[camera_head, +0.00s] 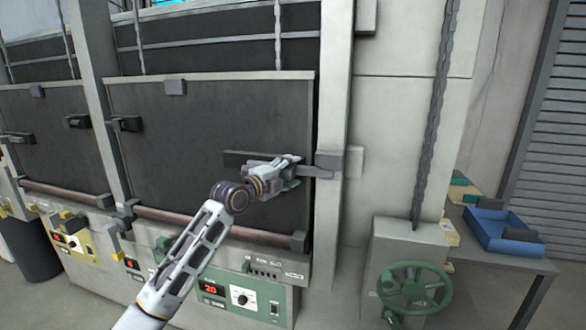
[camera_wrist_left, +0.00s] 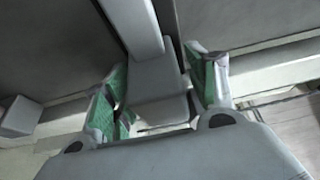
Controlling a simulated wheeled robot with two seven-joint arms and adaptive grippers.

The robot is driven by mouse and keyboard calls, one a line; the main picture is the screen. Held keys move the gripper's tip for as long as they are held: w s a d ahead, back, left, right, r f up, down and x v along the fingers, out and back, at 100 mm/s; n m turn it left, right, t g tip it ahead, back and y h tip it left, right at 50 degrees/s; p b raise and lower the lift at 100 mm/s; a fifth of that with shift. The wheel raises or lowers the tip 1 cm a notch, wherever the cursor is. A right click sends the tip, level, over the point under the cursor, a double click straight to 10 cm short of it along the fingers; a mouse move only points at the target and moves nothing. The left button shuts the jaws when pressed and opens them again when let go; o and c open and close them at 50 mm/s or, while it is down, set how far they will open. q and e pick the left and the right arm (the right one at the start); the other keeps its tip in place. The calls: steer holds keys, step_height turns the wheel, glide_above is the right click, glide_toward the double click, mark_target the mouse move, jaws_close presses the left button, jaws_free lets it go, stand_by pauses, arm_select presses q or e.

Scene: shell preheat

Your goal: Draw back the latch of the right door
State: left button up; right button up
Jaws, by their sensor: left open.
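The right door (camera_head: 200,115) is a wide dark panel in a pale frame, and it looks closed. Its latch (camera_head: 236,158) is a dark bar near the door's right side, in line with a grey block (camera_head: 328,162) on the frame post. My left gripper (camera_head: 292,170) is at the latch and hides part of it. In the left wrist view, the open green-padded fingers (camera_wrist_left: 158,88) stand on either side of a grey latch part (camera_wrist_left: 157,82). I cannot tell whether the pads touch it. My right gripper is not in view.
A second dark door (camera_head: 50,135) is at the left. A control panel with a red display (camera_head: 212,289) sits below the right door. A green handwheel (camera_head: 414,288) stands at the lower right, by a table with a blue tray (camera_head: 492,235).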

arm_select(q)
steer(key=shift+x, duration=0.8)
jaws_close()
